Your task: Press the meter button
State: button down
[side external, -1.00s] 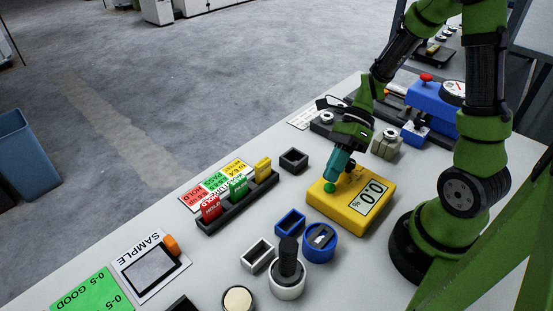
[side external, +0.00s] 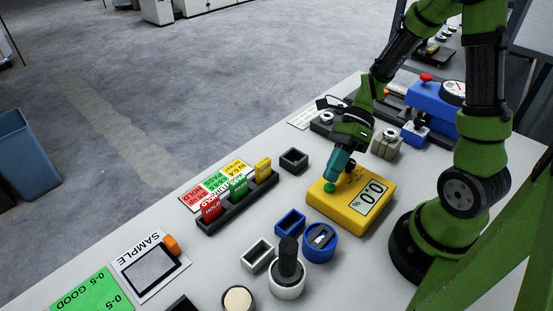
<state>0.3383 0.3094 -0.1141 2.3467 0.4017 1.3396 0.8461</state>
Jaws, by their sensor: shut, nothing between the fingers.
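The yellow meter (side external: 339,209) lies on the white bench, with a display (side external: 372,196) that reads 0.0 beside a % sign. Its round green button (side external: 330,187) is on the top face, on the far left part. My gripper (side external: 334,178) points down over the meter with its teal fingers shut and empty. The fingertips are right at the button, and they seem to touch it. I cannot tell from this view how far the button is pressed.
A black rack (side external: 238,204) with red, green and yellow tags stands to the left. A blue round container (side external: 320,243), a blue tray (side external: 290,222) and a white cup (side external: 287,286) with a black handle are in front. A small black box (side external: 293,161) is behind.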

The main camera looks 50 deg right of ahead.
jog(key=shift+f, duration=0.1)
jog(key=shift+f, duration=0.35)
jog(key=shift+f, duration=0.45)
dwell(0.8)
jog(key=shift+r, duration=0.9)
jog(key=shift+r, duration=2.5)
